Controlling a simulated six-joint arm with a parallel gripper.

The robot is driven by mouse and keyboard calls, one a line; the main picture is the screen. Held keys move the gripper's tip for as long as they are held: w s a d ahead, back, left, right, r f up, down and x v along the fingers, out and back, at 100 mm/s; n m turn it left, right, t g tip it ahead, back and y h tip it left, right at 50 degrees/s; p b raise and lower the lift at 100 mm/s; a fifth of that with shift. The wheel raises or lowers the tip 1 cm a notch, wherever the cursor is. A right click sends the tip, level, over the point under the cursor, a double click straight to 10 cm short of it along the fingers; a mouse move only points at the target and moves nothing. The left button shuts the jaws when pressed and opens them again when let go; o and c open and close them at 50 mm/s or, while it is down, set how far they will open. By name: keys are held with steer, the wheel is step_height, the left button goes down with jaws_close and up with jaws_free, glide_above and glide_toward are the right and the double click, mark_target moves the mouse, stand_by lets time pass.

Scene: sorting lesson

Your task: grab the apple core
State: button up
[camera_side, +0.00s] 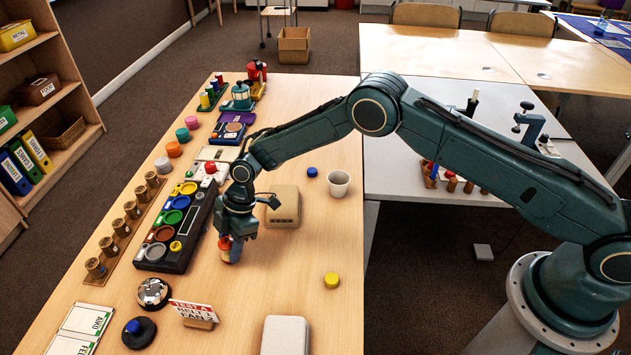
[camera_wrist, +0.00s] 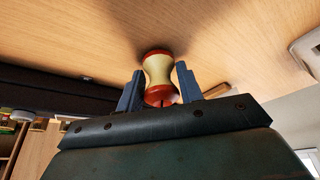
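The apple core (camera_wrist: 158,72) has a pale yellow waist and red ends. It lies between the two blue fingers of my gripper (camera_wrist: 160,88) in the wrist view, with narrow gaps beside it. The fingers are apart and do not appear to press on it. In the side view my gripper (camera_side: 230,248) points down, low over the wooden table, and the apple core (camera_side: 224,243) shows partly behind a finger. I cannot tell exactly how its lower end meets the table.
A black tray with coloured round wells (camera_side: 167,262) stands close to the left. A beige box (camera_side: 284,207) is behind to the right, with a white cup (camera_side: 338,184) beyond. A sign (camera_side: 193,312) and a yellow disc (camera_side: 331,280) are nearer. The table (camera_side: 270,270) is clear just right.

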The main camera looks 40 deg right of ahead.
mark_target(228, 239)
steer(key=shift+c, duration=1.4)
step_height(228, 239, up, 20)
